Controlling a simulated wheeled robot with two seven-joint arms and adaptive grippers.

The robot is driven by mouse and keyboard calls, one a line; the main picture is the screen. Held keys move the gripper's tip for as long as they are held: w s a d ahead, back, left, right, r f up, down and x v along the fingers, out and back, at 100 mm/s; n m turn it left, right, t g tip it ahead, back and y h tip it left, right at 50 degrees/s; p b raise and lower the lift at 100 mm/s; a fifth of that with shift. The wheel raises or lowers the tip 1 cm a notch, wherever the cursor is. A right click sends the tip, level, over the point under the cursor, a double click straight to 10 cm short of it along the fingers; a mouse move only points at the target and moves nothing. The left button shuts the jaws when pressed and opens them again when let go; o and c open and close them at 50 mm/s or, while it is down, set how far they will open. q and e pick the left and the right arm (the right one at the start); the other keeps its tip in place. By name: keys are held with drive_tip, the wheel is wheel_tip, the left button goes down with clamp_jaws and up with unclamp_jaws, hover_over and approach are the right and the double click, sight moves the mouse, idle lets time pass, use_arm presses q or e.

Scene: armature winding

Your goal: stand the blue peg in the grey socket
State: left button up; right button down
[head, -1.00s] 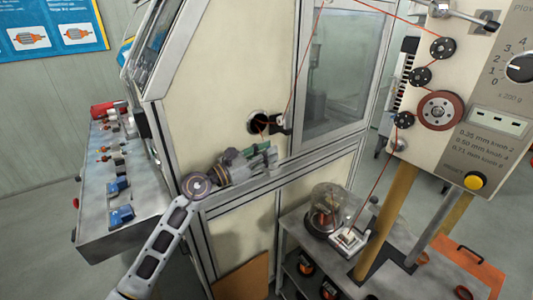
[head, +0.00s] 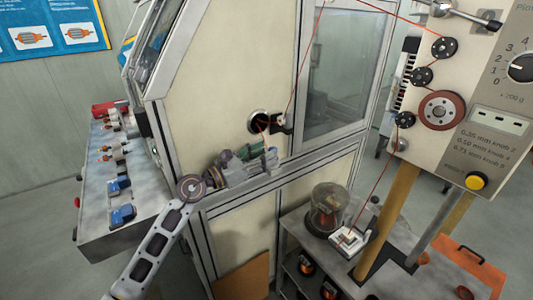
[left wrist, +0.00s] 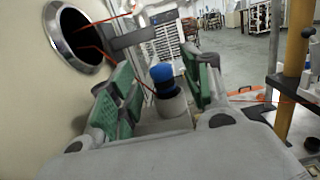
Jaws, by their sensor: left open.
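A blue peg (left wrist: 161,74) with a bright blue top and a darker lower part shows in the left wrist view. Its lower end is in or right behind the light grey round socket (left wrist: 172,104); it looks upright with a slight tilt. My left gripper (left wrist: 156,92) is open, with one green-padded finger on each side of the peg and socket. I see a gap between the pads and the peg. In the head view, my left gripper (head: 264,160) is in front of the cream machine panel, below the dark round opening. My right gripper is not in view.
The cream machine (head: 215,105) and its round opening (left wrist: 75,35) are close on the left of the gripper. A red wire runs from the opening past the peg. A low table with a glass dome (head: 328,208) stands to the right. A control bench (head: 100,230) is at left.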

use_arm(q)
drive_tip(key=v, duration=1)
drive_tip(key=shift+a, duration=0.2)
drive_tip(key=shift+s, duration=0.1)
idle(0.4)
